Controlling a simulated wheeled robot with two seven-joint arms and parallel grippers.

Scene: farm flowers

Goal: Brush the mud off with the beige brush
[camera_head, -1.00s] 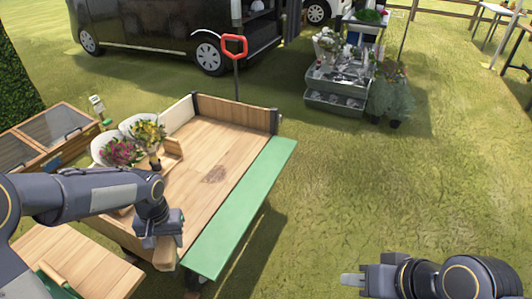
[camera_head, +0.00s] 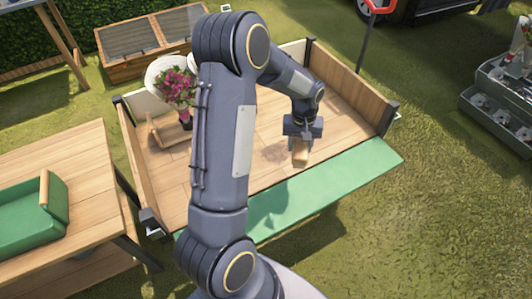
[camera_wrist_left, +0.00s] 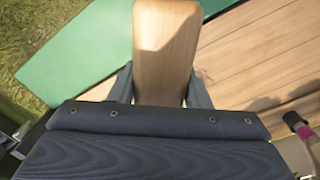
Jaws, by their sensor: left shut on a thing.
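My left gripper (camera_head: 302,130) is shut on the beige brush (camera_head: 300,153). It holds the brush over the right part of the wooden wagon bed (camera_head: 335,125), near the green flap (camera_head: 345,180). In the left wrist view the brush's smooth wooden back (camera_wrist_left: 165,50) sticks out between the two fingers. Its bristles are hidden, and I cannot tell whether it touches the bed. A dark brownish mud patch (camera_head: 274,153) shows on the boards just left of the brush, partly mixed with shadow. My right gripper is out of view.
Pink flowers (camera_head: 174,86) in a white wrap stand at the bed's back left, beside a wooden holder (camera_head: 168,130). A wooden table (camera_head: 60,165) with a green tray (camera_head: 28,215) is at left.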

